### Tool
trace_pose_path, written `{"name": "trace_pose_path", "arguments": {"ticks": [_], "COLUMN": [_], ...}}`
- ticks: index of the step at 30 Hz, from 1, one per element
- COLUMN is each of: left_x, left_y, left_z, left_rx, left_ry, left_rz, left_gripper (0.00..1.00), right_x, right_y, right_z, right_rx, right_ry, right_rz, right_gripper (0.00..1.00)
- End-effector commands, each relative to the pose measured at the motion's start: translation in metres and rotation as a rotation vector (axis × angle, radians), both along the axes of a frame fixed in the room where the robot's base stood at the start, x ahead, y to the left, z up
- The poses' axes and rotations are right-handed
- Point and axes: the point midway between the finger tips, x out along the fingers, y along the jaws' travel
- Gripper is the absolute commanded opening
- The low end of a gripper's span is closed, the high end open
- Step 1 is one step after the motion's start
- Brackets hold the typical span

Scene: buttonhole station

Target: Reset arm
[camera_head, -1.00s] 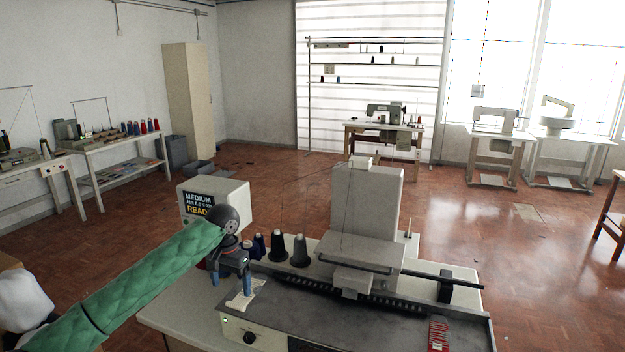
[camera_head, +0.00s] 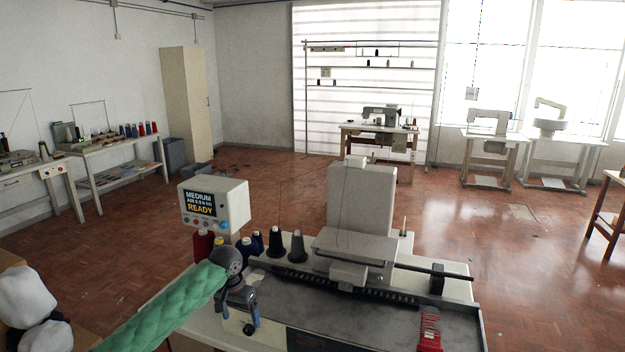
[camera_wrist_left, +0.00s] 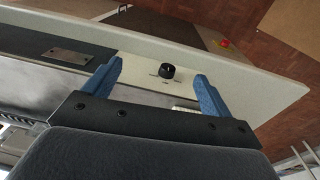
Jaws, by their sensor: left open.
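My left gripper (camera_head: 247,316) is at the front left corner of the buttonhole machine (camera_head: 355,215). Its two blue fingers are spread with nothing between them, as the left wrist view (camera_wrist_left: 158,82) shows. Past the fingers in that view are a black knob (camera_wrist_left: 168,71) on the machine's pale front panel and the table edge (camera_wrist_left: 262,88). My green-sleeved left arm reaches in from the lower left. My right gripper is not in view.
A control box (camera_head: 212,205) reading "MEDIUM" and "READY" stands behind the gripper. Dark thread cones (camera_head: 298,246) stand beside it. A red item (camera_head: 429,329) lies on the machine bed's right. White bundles (camera_head: 28,300) sit at the lower left. Open floor lies beyond.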

Motion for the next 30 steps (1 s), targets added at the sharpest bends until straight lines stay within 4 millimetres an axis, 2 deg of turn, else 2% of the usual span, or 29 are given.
{"name": "trace_pose_path", "arguments": {"ticks": [1,5,11,17,23,30], "left_x": [-0.004,-0.013,-0.035,-0.068,-0.113,-0.185], "left_y": [-0.006,-0.015,-0.027,-0.034,-0.038,-0.037], "left_z": [-0.021,-0.072,-0.154,-0.234,-0.313,-0.404], "left_rx": [-0.014,-0.047,-0.090,-0.115,-0.125,-0.116], "left_ry": [0.001,-0.017,-0.049,-0.075,-0.097,-0.115], "left_rz": [0.002,0.015,0.042,0.071,0.102,0.134], "left_gripper": [0.84,0.84,0.84,0.84,0.84,0.84], "right_x": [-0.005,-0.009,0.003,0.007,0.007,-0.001], "right_y": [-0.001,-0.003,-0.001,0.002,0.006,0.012], "right_z": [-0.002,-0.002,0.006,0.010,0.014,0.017], "right_rx": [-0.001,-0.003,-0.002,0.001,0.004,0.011], "right_ry": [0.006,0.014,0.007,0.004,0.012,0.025], "right_rz": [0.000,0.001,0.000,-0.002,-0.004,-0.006], "right_gripper": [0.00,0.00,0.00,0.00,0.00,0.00]}}
